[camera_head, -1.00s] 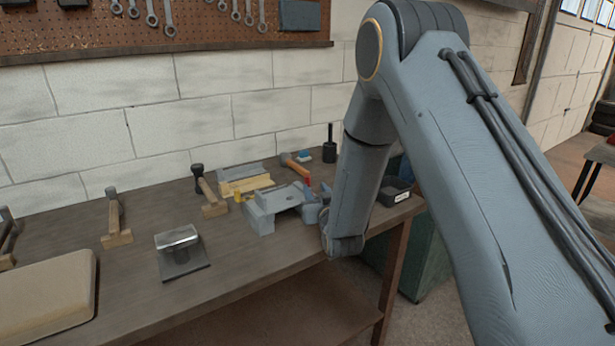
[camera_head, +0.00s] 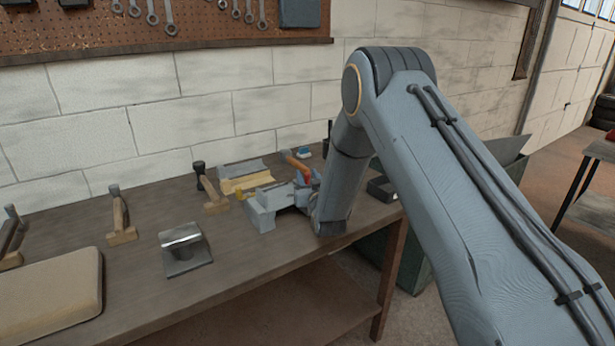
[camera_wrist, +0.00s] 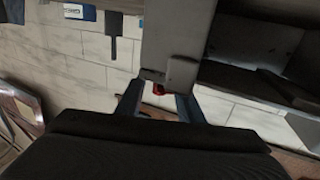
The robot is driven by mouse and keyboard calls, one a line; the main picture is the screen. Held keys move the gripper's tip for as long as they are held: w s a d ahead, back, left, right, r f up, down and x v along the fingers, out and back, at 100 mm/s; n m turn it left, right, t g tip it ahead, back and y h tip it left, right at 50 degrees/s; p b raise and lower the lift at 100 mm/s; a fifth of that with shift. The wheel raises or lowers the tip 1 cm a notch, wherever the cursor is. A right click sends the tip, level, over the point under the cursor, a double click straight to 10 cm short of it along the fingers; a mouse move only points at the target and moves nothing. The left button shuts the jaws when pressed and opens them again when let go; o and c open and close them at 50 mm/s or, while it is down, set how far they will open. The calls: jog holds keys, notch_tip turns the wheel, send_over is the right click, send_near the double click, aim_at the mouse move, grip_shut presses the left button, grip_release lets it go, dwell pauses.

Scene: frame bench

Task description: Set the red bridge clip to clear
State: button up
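A grey metal fixture (camera_head: 262,212) stands on the bench, left of my gripper (camera_head: 304,196). In the wrist view a grey block (camera_wrist: 176,42) hangs down from the top edge. A small red part (camera_wrist: 158,89), which looks like the red clip, shows at its lower end. The fingers of my gripper (camera_wrist: 158,104) are apart, one on each side of the red part. I cannot tell whether they touch it. In the head view the fingertips are small and partly merge with the fixture, and a red-orange patch (camera_head: 302,177) shows just above them.
A yellow-and-grey block (camera_head: 246,184) and an orange handle (camera_head: 296,162) lie behind the fixture. A wooden-handled mallet (camera_head: 212,195) and a metal stand (camera_head: 186,252) are to the left. A dark tray (camera_head: 382,189) sits to the right. The front bench edge runs below my gripper.

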grip_shut()
jog(key=shift+a+n+g+y+b, duration=0.1)
jog(key=shift+n+g+y+b, duration=0.3)
jog(key=shift+n+y+b, duration=0.75)
jog(key=shift+s+a+n+g+y+b, duration=0.15)
jog(key=shift+n+g+y+b, duration=0.1)
jog(key=shift+y, duration=0.35)
jog(key=shift+a+n+g+y+b, duration=0.15)
jog(key=shift+n+g+y+b, duration=0.1)
jog(key=shift+y, duration=0.3)
grip_release()
jog(key=shift+s+d, duration=0.1)
